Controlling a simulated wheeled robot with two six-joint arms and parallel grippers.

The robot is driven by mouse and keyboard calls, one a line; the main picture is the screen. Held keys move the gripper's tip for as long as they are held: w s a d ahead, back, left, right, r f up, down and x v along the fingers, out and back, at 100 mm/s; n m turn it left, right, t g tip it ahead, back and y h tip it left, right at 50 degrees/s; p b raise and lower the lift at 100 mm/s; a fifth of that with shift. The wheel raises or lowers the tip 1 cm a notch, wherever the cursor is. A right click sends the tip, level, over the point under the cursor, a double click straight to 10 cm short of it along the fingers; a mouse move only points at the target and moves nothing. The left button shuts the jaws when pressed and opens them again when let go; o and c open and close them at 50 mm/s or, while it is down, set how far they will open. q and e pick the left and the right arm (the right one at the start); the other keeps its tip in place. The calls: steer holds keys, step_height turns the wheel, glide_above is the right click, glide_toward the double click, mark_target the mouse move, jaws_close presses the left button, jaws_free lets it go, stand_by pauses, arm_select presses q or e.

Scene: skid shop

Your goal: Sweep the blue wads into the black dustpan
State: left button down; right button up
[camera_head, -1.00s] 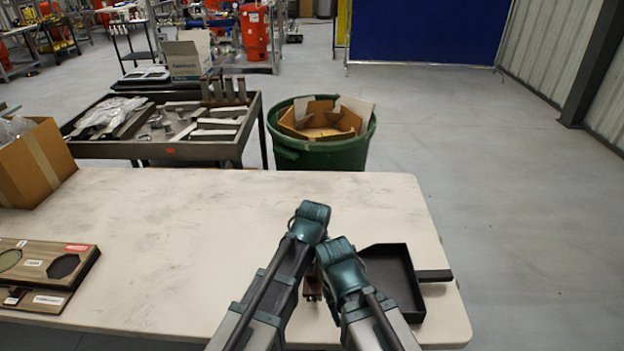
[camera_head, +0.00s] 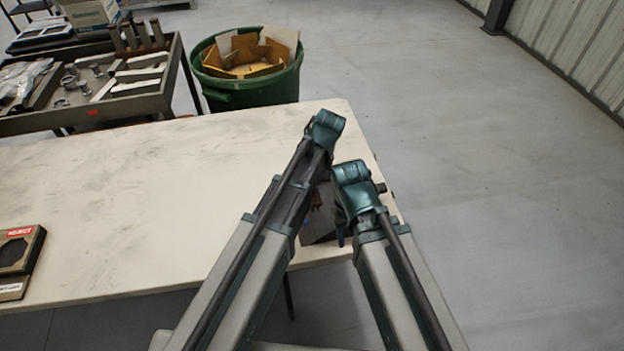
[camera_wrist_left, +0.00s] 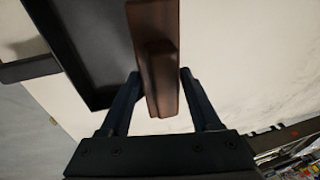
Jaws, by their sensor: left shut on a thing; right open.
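My left gripper (camera_wrist_left: 160,82) is shut on a brown block-shaped piece (camera_wrist_left: 155,45), perhaps a brush; its far end is out of view. The black dustpan (camera_wrist_left: 105,45) lies beside it on the table in the left wrist view, its handle pointing left. In the head view my arms cover most of the dustpan, and a grey part (camera_head: 317,227) shows between them. My right gripper (camera_head: 341,233) is open, mostly hidden under its own wrist beside the dustpan. I cannot make out any blue wads clearly.
The pale table (camera_head: 150,210) is clear across its middle. A green bin (camera_head: 250,92) with cardboard stands behind the table, beside a cart (camera_head: 150,103) of metal parts. Open floor lies to the right.

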arm_select(q)
steer(key=s+a, duration=0.3)
steer(key=a, duration=0.7)
step_height(320, 180, down, 6)
steer(key=b, duration=0.5)
steer(key=shift+s+r+b, duration=0.1)
steer(key=shift+r+b, duration=0.1)
steer(key=shift+b, duration=0.1)
steer(key=shift+d+b+x, duration=0.25)
steer(key=shift+b+x, duration=0.8)
steer(key=shift+b, duration=0.05)
steer(key=shift+f+b, duration=0.6)
steer(key=shift+f, duration=0.1)
steer(key=shift+r, duration=0.15)
steer(key=shift+d, duration=0.15)
steer(key=shift+w+d, duration=0.25)
steer(key=shift+d, duration=0.6)
